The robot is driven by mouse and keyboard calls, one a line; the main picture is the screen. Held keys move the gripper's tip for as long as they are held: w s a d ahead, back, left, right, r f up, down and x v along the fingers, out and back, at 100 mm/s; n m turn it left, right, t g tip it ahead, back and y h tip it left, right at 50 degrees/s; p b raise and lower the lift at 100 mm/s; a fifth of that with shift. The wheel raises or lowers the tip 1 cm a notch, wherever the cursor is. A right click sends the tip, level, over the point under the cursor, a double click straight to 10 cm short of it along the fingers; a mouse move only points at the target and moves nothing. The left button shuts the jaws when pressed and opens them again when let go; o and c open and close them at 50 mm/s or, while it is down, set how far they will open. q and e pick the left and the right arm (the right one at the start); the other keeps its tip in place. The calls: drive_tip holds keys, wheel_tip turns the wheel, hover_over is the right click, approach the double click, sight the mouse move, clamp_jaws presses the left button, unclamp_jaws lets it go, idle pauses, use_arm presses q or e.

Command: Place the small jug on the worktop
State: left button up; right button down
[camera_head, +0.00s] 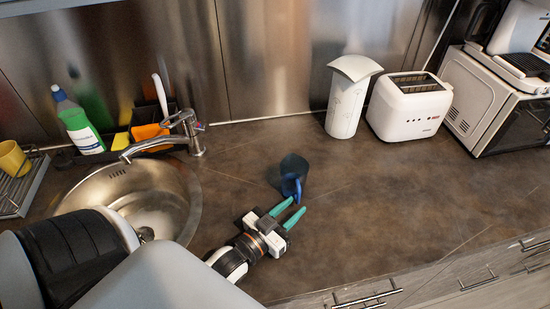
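The small jug (292,171) is dark blue and see-through, with a brighter blue handle (298,189) facing my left gripper. It appears to stand on the brown worktop (375,205), right of the sink. My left gripper (297,204) has teal fingers that are spread apart with a visible gap. Its fingertips are right at the lower end of the jug's handle; I cannot tell whether they touch it. My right gripper is not in view.
The sink (180,207) and tap (190,135) are at left, with a green-white bottle (80,128) and yellow mug (12,158). A white container (345,105), toaster (408,110) and white oven (490,100) stand at the back right. The worktop's middle and right are clear.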

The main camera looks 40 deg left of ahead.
use_arm(q)
drive_tip(key=s, duration=0.4)
drive_tip(key=s+a+b, duration=0.1)
drive_tip(key=s, duration=0.1)
drive_tip(key=shift+s, duration=0.25)
